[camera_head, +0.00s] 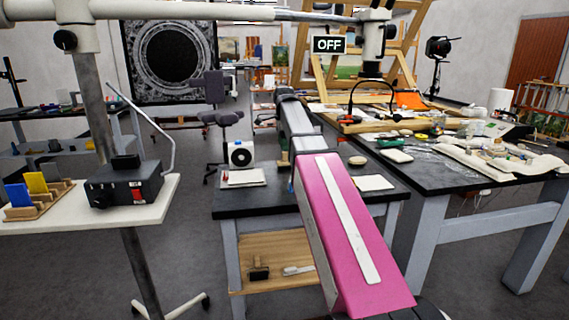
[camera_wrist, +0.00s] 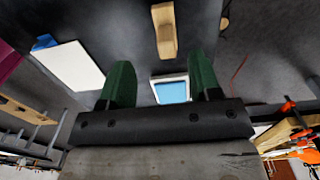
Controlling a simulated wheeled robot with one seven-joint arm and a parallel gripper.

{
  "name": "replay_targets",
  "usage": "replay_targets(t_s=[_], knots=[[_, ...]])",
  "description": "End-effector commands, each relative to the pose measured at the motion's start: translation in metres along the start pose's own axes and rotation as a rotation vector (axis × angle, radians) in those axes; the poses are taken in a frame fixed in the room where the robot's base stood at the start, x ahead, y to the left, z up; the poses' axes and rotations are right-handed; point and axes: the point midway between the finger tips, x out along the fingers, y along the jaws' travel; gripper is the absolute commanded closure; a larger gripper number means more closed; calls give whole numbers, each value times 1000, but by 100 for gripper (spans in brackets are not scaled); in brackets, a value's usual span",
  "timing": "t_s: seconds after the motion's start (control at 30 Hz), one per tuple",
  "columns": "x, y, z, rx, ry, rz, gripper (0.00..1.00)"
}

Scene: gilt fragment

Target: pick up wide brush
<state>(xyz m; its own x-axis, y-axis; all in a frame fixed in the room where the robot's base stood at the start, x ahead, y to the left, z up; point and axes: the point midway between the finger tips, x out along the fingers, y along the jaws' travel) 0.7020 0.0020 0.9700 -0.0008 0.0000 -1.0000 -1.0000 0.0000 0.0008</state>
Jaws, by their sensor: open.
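My gripper (camera_wrist: 162,80) shows in the wrist view as two dark green fingers, spread apart with nothing held between them. A pale wooden piece (camera_wrist: 166,32) lies on the dark tabletop beyond the fingertips, near the top middle of the wrist view. In the head view my arm hides most of the gripper and that tabletop.
A white pad (camera_wrist: 72,65) lies left of the fingers; the near table (camera_head: 258,203) carries it. A pale pad (camera_head: 373,183) and a round thing (camera_head: 357,160) lie on the right. Its wooden shelf (camera_head: 280,250) holds small tools. A cluttered bench (camera_head: 450,180) stands right.

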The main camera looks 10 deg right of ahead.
Motion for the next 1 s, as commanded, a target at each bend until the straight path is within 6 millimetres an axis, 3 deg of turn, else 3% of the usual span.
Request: replay_targets(t_s=[0.1,0.37,0.63,0.9,0.93,1.0], knots=[[14,0,0,0,0,0,43],[30,-4,-1,0,0,0,43],[65,-7,-2,0,0,0,43],[69,-8,-2,0,0,-1,43],[69,-8,-2,0,0,-1,49],[69,-8,-2,0,0,-1,72]])
